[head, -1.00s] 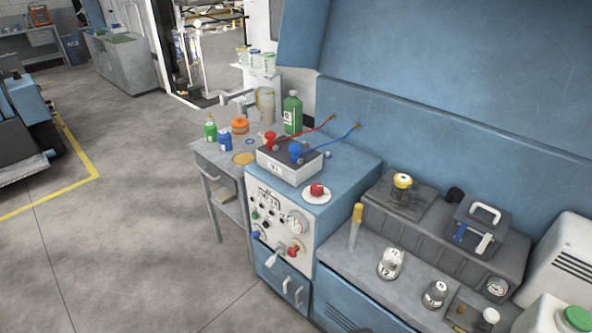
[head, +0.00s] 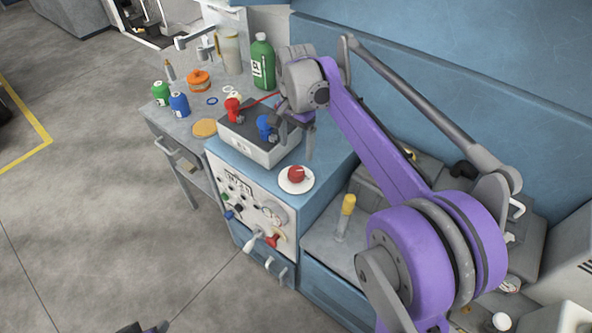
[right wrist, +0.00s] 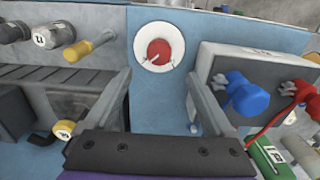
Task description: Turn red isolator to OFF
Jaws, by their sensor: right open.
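The red isolator is a round red knob (head: 296,175) on a white disc, on top of the blue cabinet near its front edge. In the right wrist view the red knob (right wrist: 158,51) shows beyond my fingertips, centred between them, with pale marks on it. My right gripper (head: 297,138) is above the cabinet top, behind the knob and beside the grey battery-like box. In the right wrist view its two fingers (right wrist: 158,78) are wide apart and empty, not touching the knob. A small dark part at the bottom edge of the head view may be my left gripper; its jaws do not show.
The grey box (head: 262,150) with red (head: 232,108) and blue (head: 265,126) clamps stands close by the right gripper. A yellow-handled tool (head: 347,207) stands right of the knob. Bottles and tins crowd the grey bench at left. A panel (head: 247,207) with gauges and levers is below.

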